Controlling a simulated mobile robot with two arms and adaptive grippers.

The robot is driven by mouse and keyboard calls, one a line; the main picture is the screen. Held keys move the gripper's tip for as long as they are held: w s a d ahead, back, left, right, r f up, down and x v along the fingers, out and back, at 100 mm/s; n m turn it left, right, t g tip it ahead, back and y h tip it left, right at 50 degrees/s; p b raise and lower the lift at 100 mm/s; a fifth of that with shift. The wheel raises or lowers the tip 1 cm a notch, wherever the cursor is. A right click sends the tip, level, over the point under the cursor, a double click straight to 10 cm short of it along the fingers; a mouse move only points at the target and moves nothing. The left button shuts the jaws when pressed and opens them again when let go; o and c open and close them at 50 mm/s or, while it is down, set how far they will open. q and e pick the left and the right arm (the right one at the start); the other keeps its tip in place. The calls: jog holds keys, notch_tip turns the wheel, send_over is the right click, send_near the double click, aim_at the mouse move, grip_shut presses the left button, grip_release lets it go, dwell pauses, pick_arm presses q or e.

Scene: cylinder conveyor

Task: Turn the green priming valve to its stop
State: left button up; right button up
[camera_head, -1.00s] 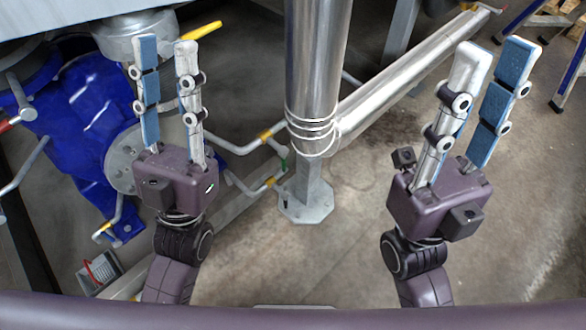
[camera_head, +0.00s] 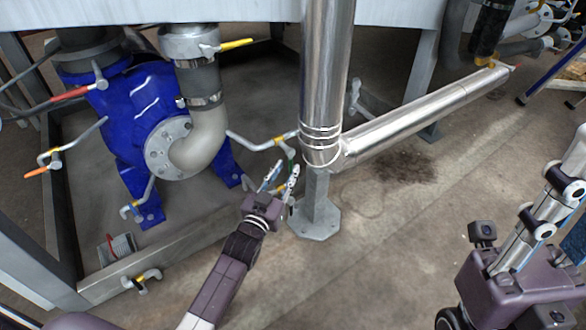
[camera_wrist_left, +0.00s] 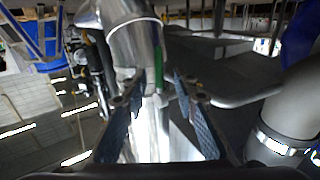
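The green valve handle (camera_head: 290,153) is a small green piece on thin pipework beside the upright steel pipe, partly hidden by my gripper. It also shows in the left wrist view (camera_wrist_left: 159,77), upright between and beyond the fingertips. My left gripper (camera_head: 282,174) is open and points at it from just below, with no clear contact. In the left wrist view the two fingers (camera_wrist_left: 160,92) stand apart with nothing between the pads.
The upright steel pipe (camera_head: 325,70) stands right beside the valve, with a slanting steel pipe (camera_head: 425,115) running right. A blue pump (camera_head: 140,110) and yellow-handled (camera_head: 236,44) and red-handled (camera_head: 70,94) valves are at left. A frame beam (camera_head: 175,245) crosses below. Open floor (camera_head: 400,240) lies at centre right.

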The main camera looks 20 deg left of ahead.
aim_at(290, 165)
pick_arm(q)
jog(key=shift+w+d+b, duration=0.15)
jog(key=shift+w+b, duration=0.15)
jog(key=shift+w, duration=0.65)
jog(key=shift+w+d+b, duration=0.1)
jog(key=shift+w+b, duration=0.2)
jog(key=shift+w, duration=0.65)
grip_shut()
